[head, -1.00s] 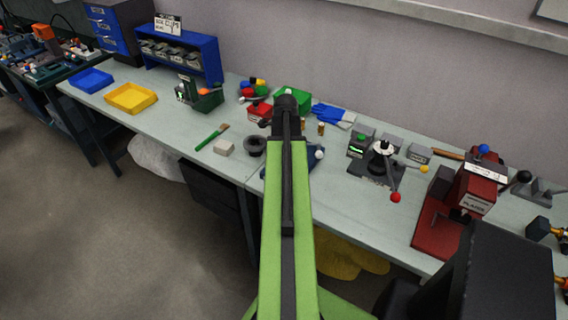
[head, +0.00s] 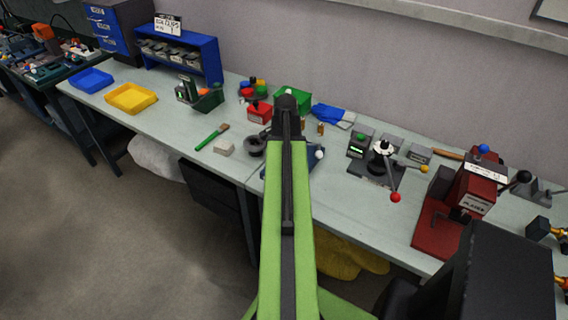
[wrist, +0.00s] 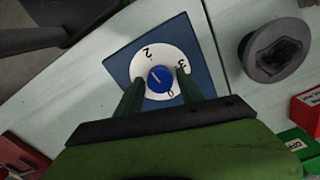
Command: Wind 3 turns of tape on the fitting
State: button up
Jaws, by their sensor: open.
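In the wrist view a blue knob (wrist: 161,79) with a pale pointer line sits on a white round dial (wrist: 148,63). The digits 2, 3 and 0 show on the dial, which lies on a dark blue square plate (wrist: 190,40). My gripper (wrist: 158,82) is open, with one dark finger on each side of the knob; I cannot tell whether they touch it. In the head view my arm hides the knob and my fingertips; only a part of the blue plate (head: 313,172) shows. I cannot make out tape or a fitting for certain.
A black flanged piece with an angular hollow (wrist: 275,50) stands beside the plate; a red box (wrist: 308,107) and green box (wrist: 297,145) are near. On the bench are a white block (head: 225,147), a green-handled brush (head: 212,137), a lever device (head: 382,160) and a red machine (head: 465,205).

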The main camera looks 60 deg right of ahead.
jog(key=n, duration=0.7)
grip_shut()
dwell(0.4)
jog(key=m, duration=0.3)
jog(key=shift+m, duration=1.9)
